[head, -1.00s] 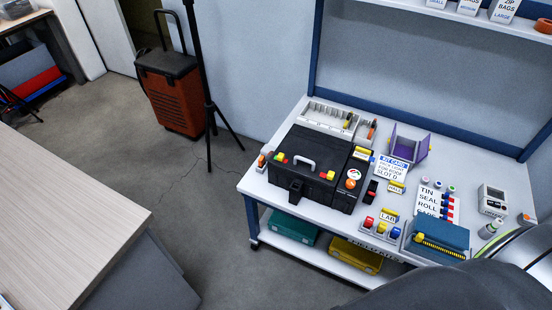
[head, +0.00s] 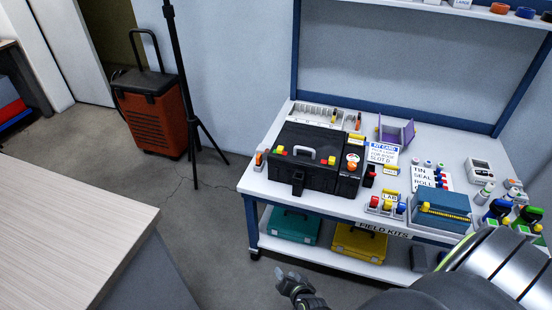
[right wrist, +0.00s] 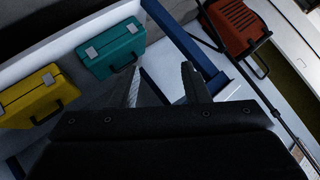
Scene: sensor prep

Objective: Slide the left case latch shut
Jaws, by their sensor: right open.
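A black case (head: 315,173) with a grey handle (head: 304,153) sits closed on the white workbench. On its top, a small yellow-and-red fitting (head: 281,150) shows left of the handle, and a similar one (head: 331,160) right of it. These look like the latches; whether the left one is open or shut is too small to tell. A black part (head: 297,183) sticks out at the case front. My right gripper (head: 281,276) is open and empty, low in front of the bench and well apart from the case. Its fingers also show in the right wrist view (right wrist: 160,84).
On the lower shelf stand a teal case (head: 292,225) and a yellow case (head: 358,243). A blue box (head: 440,212), a labelled button tray (head: 386,208) and bottles crowd the bench right side. A tripod (head: 190,120) and orange trolley case (head: 152,115) stand left. Floor before the bench is clear.

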